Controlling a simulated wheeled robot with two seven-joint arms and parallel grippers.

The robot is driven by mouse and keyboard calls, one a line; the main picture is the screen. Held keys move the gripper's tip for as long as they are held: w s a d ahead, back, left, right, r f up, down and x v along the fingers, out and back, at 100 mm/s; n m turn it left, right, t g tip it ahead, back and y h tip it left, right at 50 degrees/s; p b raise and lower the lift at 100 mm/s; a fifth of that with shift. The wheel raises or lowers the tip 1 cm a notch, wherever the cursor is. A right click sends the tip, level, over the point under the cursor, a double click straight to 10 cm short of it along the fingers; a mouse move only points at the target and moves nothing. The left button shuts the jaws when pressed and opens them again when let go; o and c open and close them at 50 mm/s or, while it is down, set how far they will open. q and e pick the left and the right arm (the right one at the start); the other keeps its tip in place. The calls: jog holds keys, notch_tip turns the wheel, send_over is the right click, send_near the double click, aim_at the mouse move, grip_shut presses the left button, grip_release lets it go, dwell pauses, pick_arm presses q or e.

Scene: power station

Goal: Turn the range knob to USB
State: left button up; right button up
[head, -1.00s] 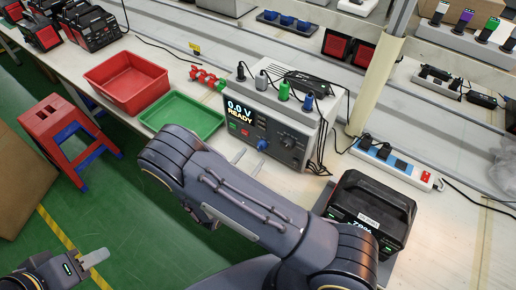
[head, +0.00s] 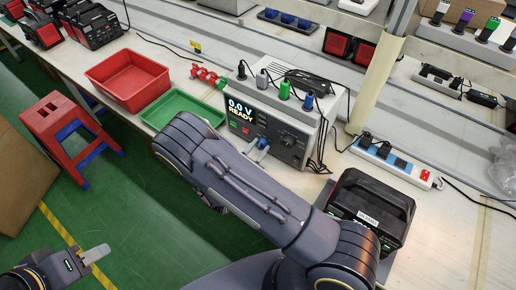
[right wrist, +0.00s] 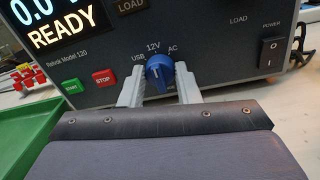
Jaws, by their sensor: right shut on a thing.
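The blue range knob (right wrist: 159,73) is on the front of the grey tester box (head: 283,120), with the labels USB to its left, 12V above and AC to its right. My right gripper (right wrist: 160,84) is shut on the knob, one finger on each side. In the head view the knob (head: 262,143) is small and partly hidden by the gripper fingers. Which label the knob's mark points to is hard to tell. My left gripper (head: 95,254) hangs over the green floor at lower left, away from the bench, its finger opening not clear.
The display (head: 240,111) reads 0.0 V READY. START and STOP buttons (right wrist: 104,78) are left of the knob, and a power switch (right wrist: 270,51) is at right. A green tray (head: 180,110), red bin (head: 127,80), black battery case (head: 370,210) and power strip (head: 395,162) surround the box.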

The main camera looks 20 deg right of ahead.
jog(key=shift+n, duration=0.4)
jog(key=n, duration=0.2)
jog(key=shift+n, duration=0.4)
jog(key=n, duration=0.5)
jog(key=shift+a+g, duration=0.1)
jog(key=shift+g, duration=0.2)
jog(key=o, duration=1)
jog(key=shift+w, duration=0.1)
jog(key=shift+c, duration=0.2)
jog(key=b+v, duration=0.1)
jog(key=v, duration=0.7)
jog(key=shift+r+b, duration=0.1)
jog(key=shift+b, duration=0.3)
